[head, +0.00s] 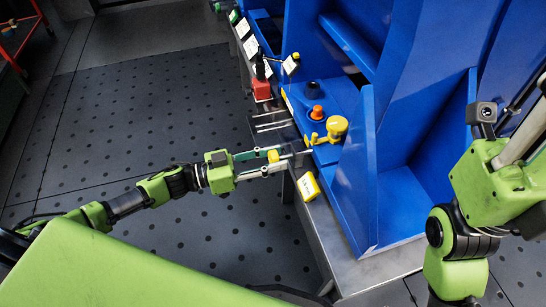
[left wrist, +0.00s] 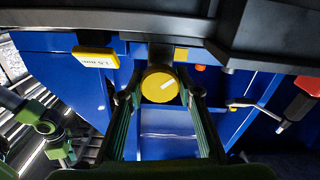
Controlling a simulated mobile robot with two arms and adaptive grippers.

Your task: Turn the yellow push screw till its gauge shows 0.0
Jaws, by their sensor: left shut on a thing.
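The yellow push screw (head: 272,156) has a round yellow knob at the near edge of the blue fixture. It also shows in the left wrist view (left wrist: 160,86), with a pale mark on its face. My left gripper (head: 286,159) reaches in from the left and is shut on this knob, one finger on each side. The yellow gauge (head: 308,187) with a white display sits beside the screw; in the left wrist view the gauge (left wrist: 96,57) appears upside down and its reading is too small to tell surely. My right gripper is not in view.
A yellow clamp knob (head: 336,126) and an orange knob (head: 317,112) stand on the blue fixture (head: 350,195) behind the screw. A red block (head: 261,90) with a black handle is farther along the bench. Open dark floor lies to the left.

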